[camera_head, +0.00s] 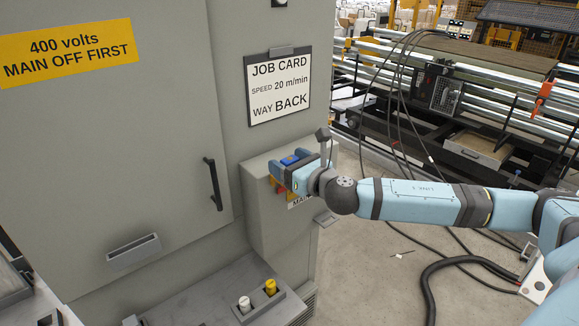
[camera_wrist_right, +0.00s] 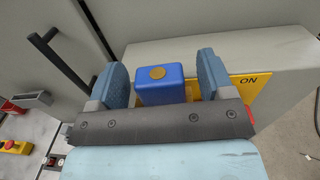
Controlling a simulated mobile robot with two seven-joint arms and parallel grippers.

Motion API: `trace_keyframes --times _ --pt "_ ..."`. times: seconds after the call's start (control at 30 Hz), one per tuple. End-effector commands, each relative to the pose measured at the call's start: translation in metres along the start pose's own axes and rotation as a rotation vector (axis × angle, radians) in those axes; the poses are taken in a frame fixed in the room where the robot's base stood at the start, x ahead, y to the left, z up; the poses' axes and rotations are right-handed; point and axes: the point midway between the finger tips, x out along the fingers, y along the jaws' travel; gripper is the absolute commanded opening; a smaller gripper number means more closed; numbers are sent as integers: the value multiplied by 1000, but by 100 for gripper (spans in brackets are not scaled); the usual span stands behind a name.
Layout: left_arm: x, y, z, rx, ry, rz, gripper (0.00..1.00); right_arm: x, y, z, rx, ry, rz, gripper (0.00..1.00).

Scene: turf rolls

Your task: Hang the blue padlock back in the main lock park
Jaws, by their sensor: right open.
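The blue padlock (camera_wrist_right: 160,88), a block with a round brass-coloured spot on its top, sits in front of the yellow switch plate (camera_wrist_right: 246,86) on the grey cabinet. It also shows in the head view (camera_head: 289,160). My right gripper (camera_head: 286,169) is at the padlock, with its two blue fingers open on either side of it. In the right wrist view a small gap shows between the padlock and each finger of the gripper (camera_wrist_right: 163,80). The padlock's shackle is hidden. I cannot make out which part is the main lock park. My left gripper is not in view.
The tall grey cabinet has a black door handle (camera_head: 213,184) and a job card (camera_head: 280,86). A holder with a white and a yellow knob (camera_head: 270,287) is on the ledge below. Black cables hang and lie at right, before a roller machine (camera_head: 450,95).

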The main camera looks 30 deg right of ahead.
Motion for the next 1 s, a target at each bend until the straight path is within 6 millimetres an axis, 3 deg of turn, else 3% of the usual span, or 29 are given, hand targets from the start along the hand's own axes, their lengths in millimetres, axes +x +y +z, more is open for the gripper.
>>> trace_keyframes --times 0.07,0.1,0.3,0.4,0.73,1.0 --pt "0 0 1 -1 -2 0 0 0 0 0 0 0 0 74" --pt "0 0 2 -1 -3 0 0 0 0 0 0 0 0 70" --pt "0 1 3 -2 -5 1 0 0 0 0 0 0 0 24" --pt "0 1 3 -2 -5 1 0 0 0 0 0 -1 0 14" --pt "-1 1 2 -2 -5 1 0 0 0 7 0 -2 0 14" --pt "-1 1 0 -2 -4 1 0 0 -1 46 -2 -6 -1 14"
